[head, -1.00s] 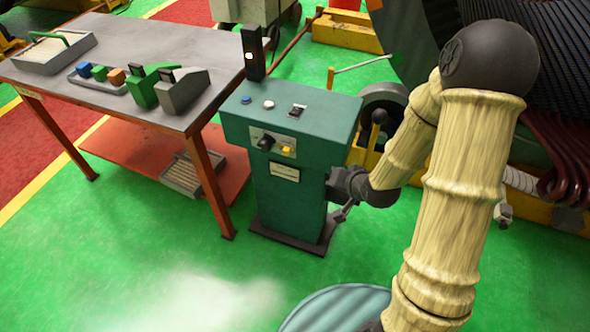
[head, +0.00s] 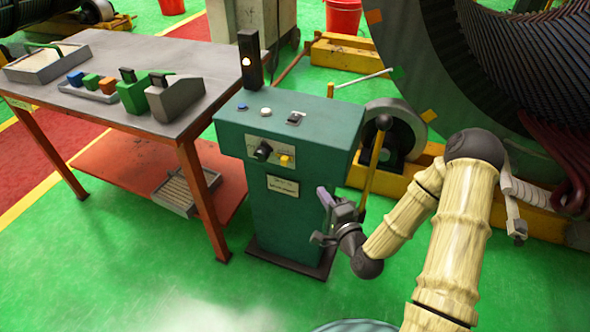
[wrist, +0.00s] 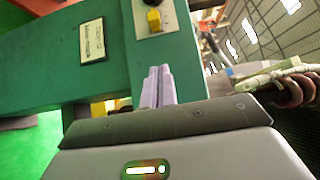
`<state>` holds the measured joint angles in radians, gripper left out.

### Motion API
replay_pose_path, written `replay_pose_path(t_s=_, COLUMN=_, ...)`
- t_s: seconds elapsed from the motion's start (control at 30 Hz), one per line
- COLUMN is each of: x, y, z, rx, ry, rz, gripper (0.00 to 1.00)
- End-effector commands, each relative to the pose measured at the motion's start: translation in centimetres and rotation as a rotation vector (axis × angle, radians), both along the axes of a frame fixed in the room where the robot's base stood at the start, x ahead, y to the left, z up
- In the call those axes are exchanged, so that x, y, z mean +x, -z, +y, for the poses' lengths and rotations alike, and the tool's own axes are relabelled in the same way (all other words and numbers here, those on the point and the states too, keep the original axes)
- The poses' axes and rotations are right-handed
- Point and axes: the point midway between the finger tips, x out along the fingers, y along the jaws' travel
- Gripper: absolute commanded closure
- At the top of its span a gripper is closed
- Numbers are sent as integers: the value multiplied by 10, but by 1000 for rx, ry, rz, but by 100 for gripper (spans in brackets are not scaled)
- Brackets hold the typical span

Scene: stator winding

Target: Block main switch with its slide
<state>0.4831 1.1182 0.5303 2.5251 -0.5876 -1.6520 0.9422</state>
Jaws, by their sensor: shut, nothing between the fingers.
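A green control cabinet (head: 285,218) stands upright in the middle of the head view. A black rotary switch knob (head: 262,151) sits on its front panel, with a small yellow slide (head: 286,160) just to the right. In the wrist view the yellow slide (wrist: 154,20) shows near the top, above the fingers, and the black knob is only partly in view at the edge. My gripper (head: 323,196) is in front of the cabinet's lower right, below the slide and apart from it. Its pale purple fingers (wrist: 157,87) are shut together and empty.
A label plate (head: 283,186) is below the switch panel. A dark post with a lamp (head: 250,60) rises behind the cabinet. A workbench (head: 150,60) with blocks stands left. A yellow lever (head: 375,160) and the large stator (head: 430,60) are at right. The green floor in front is clear.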

Motion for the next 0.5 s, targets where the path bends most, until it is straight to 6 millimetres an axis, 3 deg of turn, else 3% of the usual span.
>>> replay_pose_path(t_s=0.5, x=14, y=5, z=4, rx=-4, ry=-1, rz=-5, gripper=100)
